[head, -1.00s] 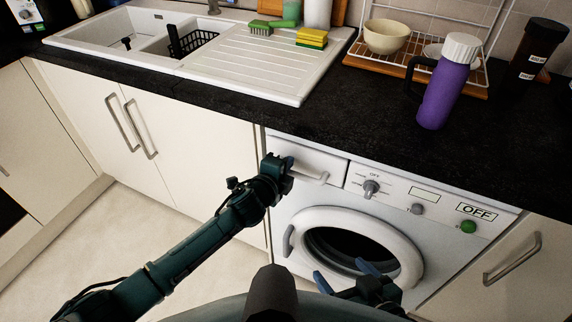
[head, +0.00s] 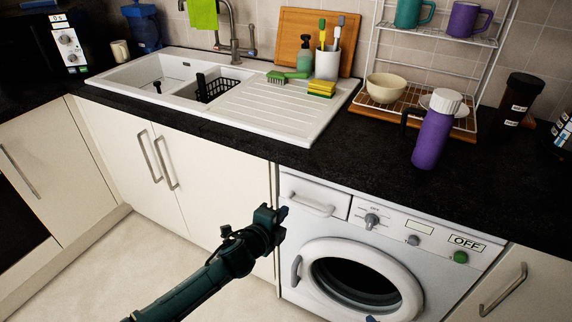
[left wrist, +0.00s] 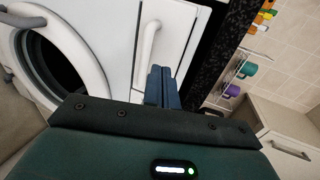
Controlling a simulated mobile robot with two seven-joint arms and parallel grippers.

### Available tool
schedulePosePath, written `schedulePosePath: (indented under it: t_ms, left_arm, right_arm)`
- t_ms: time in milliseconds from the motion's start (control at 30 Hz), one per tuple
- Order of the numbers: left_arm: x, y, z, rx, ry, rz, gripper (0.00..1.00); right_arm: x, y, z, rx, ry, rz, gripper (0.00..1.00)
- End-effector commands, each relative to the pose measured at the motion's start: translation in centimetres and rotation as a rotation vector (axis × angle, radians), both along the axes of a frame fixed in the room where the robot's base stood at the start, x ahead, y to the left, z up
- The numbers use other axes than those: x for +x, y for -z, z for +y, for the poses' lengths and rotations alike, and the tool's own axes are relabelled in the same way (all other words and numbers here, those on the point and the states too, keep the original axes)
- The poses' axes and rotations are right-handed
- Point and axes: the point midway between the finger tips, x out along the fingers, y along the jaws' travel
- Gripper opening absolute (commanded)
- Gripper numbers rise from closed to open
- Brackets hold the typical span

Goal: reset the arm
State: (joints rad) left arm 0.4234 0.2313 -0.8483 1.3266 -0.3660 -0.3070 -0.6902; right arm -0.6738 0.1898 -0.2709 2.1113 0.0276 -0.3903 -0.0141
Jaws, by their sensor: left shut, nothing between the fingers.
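My left gripper (head: 283,212) is at the lower middle of the head view, in front of the washing machine's upper left corner. Its blue fingers are together and empty in the left wrist view (left wrist: 160,86). The white detergent drawer (head: 316,197) is closed, and its handle (left wrist: 150,40) is close to the fingers in the left wrist view; I cannot tell whether they touch. Only a small blue tip, apparently of my right gripper (head: 370,318), shows at the bottom edge of the head view; the rest is out of frame.
The washing machine (head: 406,239) stands under the black worktop (head: 350,150), its round door at the front. A purple flask (head: 432,140) stands near the worktop's edge. A white sink (head: 255,112) and a wire rack (head: 400,50) are behind. The floor (head: 150,260) at left is clear.

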Motion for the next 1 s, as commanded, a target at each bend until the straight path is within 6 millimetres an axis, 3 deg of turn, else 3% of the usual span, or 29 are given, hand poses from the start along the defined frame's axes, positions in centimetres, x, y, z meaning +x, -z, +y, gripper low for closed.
schedulePosePath:
  t_ms: [167,267,367,467,700,833,1000]
  left_arm:
    - [-1.0,0.5,-0.1,-0.046,-0.014,0.034,0.0]
    - [-3.6,1.4,0.0,-0.171,-0.06,0.124,0.0]
    - [-7.5,2.4,0.6,-0.37,-0.15,0.263,0.0]
    - [-11.8,3.1,2.2,-0.591,-0.273,0.409,0.0]
    - [-21.2,3.5,8.1,-1.031,-0.607,0.671,0.0]
    - [-25.0,3.1,10.9,-1.179,-0.747,0.74,0.0]
    - [-27.2,2.7,12.8,-1.268,-0.836,0.773,0.0]
  right_arm:
    - [0.2,-0.1,-0.2,-0.002,0.003,-0.002,0.8]
    - [0.3,-0.5,-0.3,-0.005,0.007,-0.003,0.8]
    - [0.4,-1.0,-0.6,-0.005,0.016,-0.003,0.8]
    - [0.5,-1.3,-0.7,-0.004,0.026,0.004,0.8]
    - [0.1,-1.1,-1.0,-0.009,0.039,0.035,0.8]
    - [0.0,-1.1,-1.2,-0.014,0.043,0.044,0.8]
    - [-0.2,-0.7,-1.5,-0.021,0.048,0.055,0.8]
